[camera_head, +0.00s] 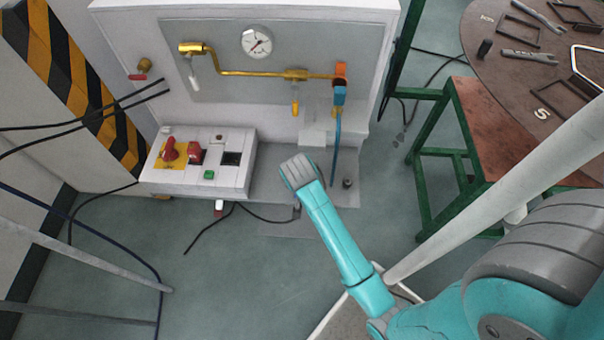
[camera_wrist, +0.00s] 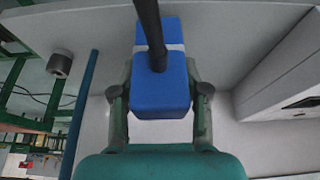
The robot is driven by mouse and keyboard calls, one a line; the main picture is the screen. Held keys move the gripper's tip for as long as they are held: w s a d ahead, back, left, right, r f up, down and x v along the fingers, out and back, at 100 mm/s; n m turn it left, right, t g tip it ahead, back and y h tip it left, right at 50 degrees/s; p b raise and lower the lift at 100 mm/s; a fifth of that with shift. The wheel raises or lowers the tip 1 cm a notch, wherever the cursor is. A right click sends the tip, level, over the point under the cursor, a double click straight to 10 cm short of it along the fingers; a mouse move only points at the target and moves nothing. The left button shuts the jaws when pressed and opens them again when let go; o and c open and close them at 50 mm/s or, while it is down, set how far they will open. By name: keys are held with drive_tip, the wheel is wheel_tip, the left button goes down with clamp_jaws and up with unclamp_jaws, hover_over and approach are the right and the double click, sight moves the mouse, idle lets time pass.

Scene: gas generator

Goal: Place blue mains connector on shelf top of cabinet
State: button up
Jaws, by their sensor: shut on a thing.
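In the wrist view, a blue block-shaped mains connector (camera_wrist: 162,95) with a pale band and a thick black cable sits between the two fingers of my gripper (camera_wrist: 160,90). The fingers are shut on its sides. A pale grey surface lies behind it. In the head view, my wrist hides the gripper and connector in front of the cabinet's lower ledge (camera_head: 268,178). The grey cabinet (camera_head: 225,25) stands behind, with a gauge and brass piping on its panel; its top edge shows at the upper frame border. Whether the connector touches any surface, I cannot tell.
A control box (camera_head: 205,180) with red switches and a green button stands left of my wrist. A blue hose (camera_head: 337,145) hangs to the right, near a small dark cylinder (camera_head: 347,184). A green-framed table (camera_head: 470,120) and a round tool table (camera_head: 500,30) stand right.

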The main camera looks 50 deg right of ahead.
drive_tip(key=w+d, duration=0.2)
drive_tip(key=d, duration=0.1)
drive_tip(key=shift+w+d, duration=0.3)
drive_tip(key=shift+w, duration=0.05)
drive_tip(key=shift+s+a+f, duration=0.1)
drive_tip(key=shift+a+f, duration=0.05)
drive_tip(key=shift+f, duration=0.6)
drive_tip(key=o, duration=1.3)
drive_tip(key=shift+f, duration=0.1)
drive_tip(key=shift+c, duration=0.2)
